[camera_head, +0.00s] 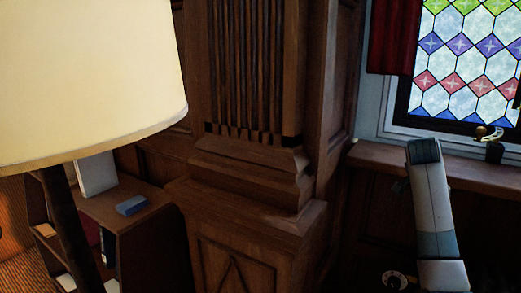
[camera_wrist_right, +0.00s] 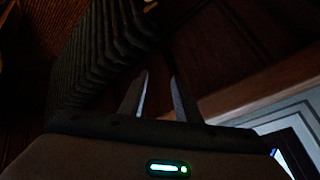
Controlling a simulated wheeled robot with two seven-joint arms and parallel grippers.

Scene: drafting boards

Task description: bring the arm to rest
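My right gripper (camera_wrist_right: 159,76) shows in the right wrist view. Its two thin fingers stand apart with nothing between them, so it is open and empty. In the head view a pale grey arm link of mine (camera_head: 433,200) rises at the lower right, in front of the dark panelling below the window. The right gripper itself does not show in the head view. My left gripper is in neither view.
A cream lampshade (camera_head: 85,75) fills the upper left of the head view. A carved wooden pillar (camera_head: 255,180) stands in the middle. A window sill (camera_head: 380,158) runs below stained glass (camera_head: 465,60).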

